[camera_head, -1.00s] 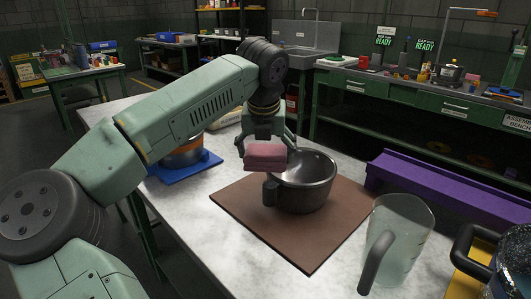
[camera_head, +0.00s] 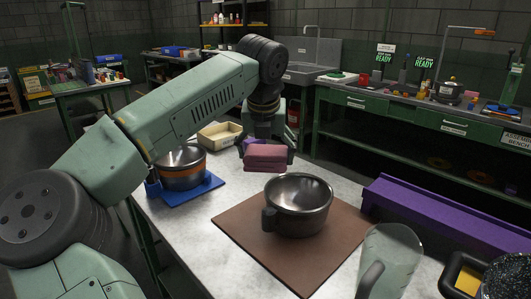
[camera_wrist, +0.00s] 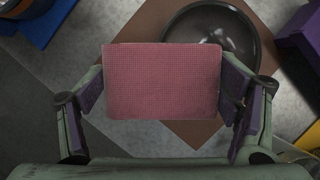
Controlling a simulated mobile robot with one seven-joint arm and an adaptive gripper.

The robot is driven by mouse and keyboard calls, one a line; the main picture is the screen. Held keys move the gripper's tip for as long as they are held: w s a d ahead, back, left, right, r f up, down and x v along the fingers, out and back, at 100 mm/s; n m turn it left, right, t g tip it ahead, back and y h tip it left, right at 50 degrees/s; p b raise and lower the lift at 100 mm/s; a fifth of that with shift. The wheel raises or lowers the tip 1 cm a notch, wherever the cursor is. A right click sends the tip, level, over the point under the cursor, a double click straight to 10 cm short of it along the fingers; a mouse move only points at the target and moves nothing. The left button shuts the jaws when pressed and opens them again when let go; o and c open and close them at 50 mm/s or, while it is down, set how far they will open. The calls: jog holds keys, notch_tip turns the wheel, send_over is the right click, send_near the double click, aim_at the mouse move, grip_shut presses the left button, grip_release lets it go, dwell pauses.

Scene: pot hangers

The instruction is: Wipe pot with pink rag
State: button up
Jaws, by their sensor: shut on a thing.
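The dark metal pot (camera_head: 299,208) stands upright on a brown mat (camera_head: 262,262), with its handle toward the lower left. My gripper (camera_head: 264,145) is shut on the folded pink rag (camera_head: 266,158), behind and a little left of the pot in the head view, above the table and apart from the pot. In the wrist view the rag (camera_wrist: 163,82) spans the space between the two fingers and overlaps the left part of the pot (camera_wrist: 240,32) in the picture. The pot's inside is partly visible and looks empty.
A steel pot with an orange band (camera_head: 182,167) stands on a blue mat (camera_head: 205,187) at left. A cream tray (camera_head: 218,135) is behind it. A purple rail (camera_head: 440,215), a clear pitcher (camera_head: 390,262) and a speckled pot (camera_head: 503,276) crowd the right.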

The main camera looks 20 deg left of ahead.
jog(key=shift+r, duration=0.1)
jog(key=shift+r+p, duration=2.1)
jog(key=shift+r, duration=0.85)
jog(key=shift+f, duration=0.2)
